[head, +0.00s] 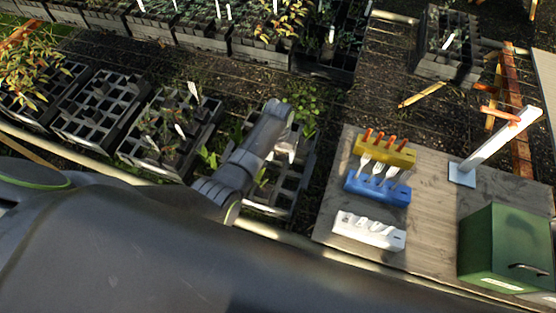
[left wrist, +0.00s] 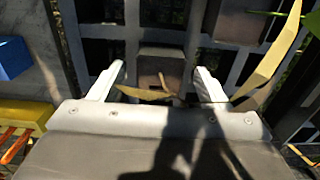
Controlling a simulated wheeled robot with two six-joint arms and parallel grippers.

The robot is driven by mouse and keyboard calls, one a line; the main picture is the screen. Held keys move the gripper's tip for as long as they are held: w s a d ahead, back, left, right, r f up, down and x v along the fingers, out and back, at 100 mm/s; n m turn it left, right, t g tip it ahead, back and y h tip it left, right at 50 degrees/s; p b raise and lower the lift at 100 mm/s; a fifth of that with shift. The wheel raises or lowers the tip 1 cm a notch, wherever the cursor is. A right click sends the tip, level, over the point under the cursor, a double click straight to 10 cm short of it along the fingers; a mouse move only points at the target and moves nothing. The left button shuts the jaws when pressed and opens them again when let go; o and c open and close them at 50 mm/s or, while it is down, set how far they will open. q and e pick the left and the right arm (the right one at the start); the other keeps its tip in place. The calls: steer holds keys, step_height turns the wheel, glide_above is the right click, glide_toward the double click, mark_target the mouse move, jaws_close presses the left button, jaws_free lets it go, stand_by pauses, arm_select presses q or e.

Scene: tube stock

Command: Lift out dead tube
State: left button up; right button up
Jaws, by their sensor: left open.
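My left gripper (head: 285,150) reaches down over a dark grid tray (head: 292,187) in the head view. In the left wrist view the left gripper (left wrist: 163,80) is open, one pale finger on each side of a small square tube (left wrist: 160,68). The tube is filled with brown soil and has a short, dry stem and a withered tan leaf (left wrist: 145,94). It sits in a cell of the tray, apart from the fingers as far as I can tell. Its lower part is hidden. In the head view my gripper covers this tube. My right gripper is not in view.
Beside the tray stands a wooden bench (head: 433,215) with a yellow block (head: 385,152), a blue block (head: 377,188), a white block (head: 369,230) and a green box (head: 505,247). Other trays (head: 100,105) stand to the left. Long leaves (left wrist: 275,60) hang close right of the gripper.

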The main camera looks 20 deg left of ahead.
arm_select(q)
steer(key=shift+f, duration=0.65)
steer(key=c, duration=1.5)
